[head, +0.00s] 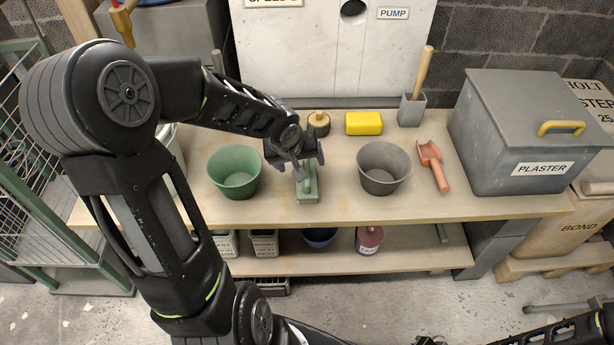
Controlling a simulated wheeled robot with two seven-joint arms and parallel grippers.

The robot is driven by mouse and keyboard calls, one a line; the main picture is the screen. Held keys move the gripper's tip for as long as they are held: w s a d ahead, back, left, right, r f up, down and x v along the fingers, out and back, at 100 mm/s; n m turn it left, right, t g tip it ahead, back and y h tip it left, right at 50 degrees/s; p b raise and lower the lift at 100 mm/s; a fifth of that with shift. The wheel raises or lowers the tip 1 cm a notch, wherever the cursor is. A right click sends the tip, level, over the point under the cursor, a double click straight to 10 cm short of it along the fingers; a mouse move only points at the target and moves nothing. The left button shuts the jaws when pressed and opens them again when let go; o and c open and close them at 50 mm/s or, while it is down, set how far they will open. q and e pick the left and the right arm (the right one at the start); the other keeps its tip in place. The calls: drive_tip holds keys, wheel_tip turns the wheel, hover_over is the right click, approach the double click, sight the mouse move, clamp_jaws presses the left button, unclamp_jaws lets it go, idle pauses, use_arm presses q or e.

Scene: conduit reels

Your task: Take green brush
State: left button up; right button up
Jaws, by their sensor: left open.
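The green brush (308,193) lies on the wooden workbench (455,206), between the green bucket and the grey bucket. It has a flat green block with a raised handle. My left gripper (301,173) is over the brush from above, its fingers open and close to the brush's handle. The fingers hide part of the brush, and I cannot tell whether they touch it. My right gripper is not clearly in view; only a part of my right arm shows at the lower right.
A green bucket (234,172) stands just left of the brush, a grey bucket (384,168) to the right. A yellow sponge (364,123), an orange scoop (433,166) and a grey plaster box (524,135) are also on the bench. Bare bench shows along the front edge.

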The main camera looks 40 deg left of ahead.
use_arm(q)
drive_tip(key=shift+x, duration=0.85)
drive_tip(key=b+x, duration=0.2)
drive_tip(key=x, duration=0.3)
drive_tip(key=shift+f, duration=0.1)
drive_tip(key=c, duration=1.5)
drive_tip(key=shift+c, duration=0.2)
